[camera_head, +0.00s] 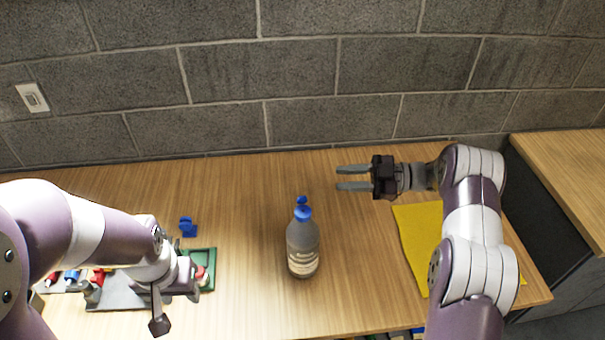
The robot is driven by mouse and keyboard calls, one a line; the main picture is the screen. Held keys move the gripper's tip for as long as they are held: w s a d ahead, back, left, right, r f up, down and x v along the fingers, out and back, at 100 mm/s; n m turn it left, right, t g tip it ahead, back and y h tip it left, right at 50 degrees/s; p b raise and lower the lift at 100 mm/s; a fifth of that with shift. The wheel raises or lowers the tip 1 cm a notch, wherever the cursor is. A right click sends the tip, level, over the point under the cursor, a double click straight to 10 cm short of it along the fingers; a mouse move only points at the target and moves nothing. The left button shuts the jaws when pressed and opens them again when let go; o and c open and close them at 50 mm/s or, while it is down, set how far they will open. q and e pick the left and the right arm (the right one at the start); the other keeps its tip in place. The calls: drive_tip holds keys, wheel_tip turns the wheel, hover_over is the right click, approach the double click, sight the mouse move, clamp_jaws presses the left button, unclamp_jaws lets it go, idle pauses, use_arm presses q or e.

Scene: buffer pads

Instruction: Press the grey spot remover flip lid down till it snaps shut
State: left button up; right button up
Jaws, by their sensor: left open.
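The grey spot remover bottle (302,248) stands upright on the wooden table near the middle of the head view, with a pale label on its lower half. Its blue cap (302,213) has a small blue flip lid (302,200) that appears raised above it. My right gripper (340,178) is to the right of and beyond the bottle, pointing left. Its two fingers are apart with nothing between them, and it does not touch the bottle. My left gripper (128,308) is low at the left, well away from the bottle. It is open, partly hidden by its own wrist.
A yellow cloth (416,228) lies right of the bottle, partly behind my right arm. A small blue object (187,227) and a green tray (209,258) with red and white items are at the left. Table (250,200) around the bottle is clear. A block wall (300,80) rises behind.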

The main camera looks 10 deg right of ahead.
sight(302, 197)
drive_tip(key=s+a+g+p, duration=0.1)
drive_tip(key=a+p, duration=0.1)
drive_tip(key=a, duration=0.1)
drive_tip(key=s+a+n+g+p, duration=0.1)
drive_tip(key=a+p, duration=0.1)
drive_tip(key=a, duration=0.2)
drive_tip(key=s+a+g+p, duration=0.1)
drive_tip(key=s+a, duration=0.1)
drive_tip(key=a, duration=0.1)
drive_tip(key=shift+a+n+y+p, duration=0.15)
drive_tip(key=shift+n+y+p, duration=0.15)
drive_tip(key=shift+y+p, duration=0.1)
drive_tip(key=shift+a+f, duration=0.1)
drive_tip(key=shift+a, duration=0.2)
use_arm(q)
wheel_tip(302, 197, up, 7)
use_arm(e)
drive_tip(key=shift+a+f, duration=0.15)
use_arm(q)
drive_tip(key=shift+f, duration=0.15)
use_arm(e)
clamp_jaws()
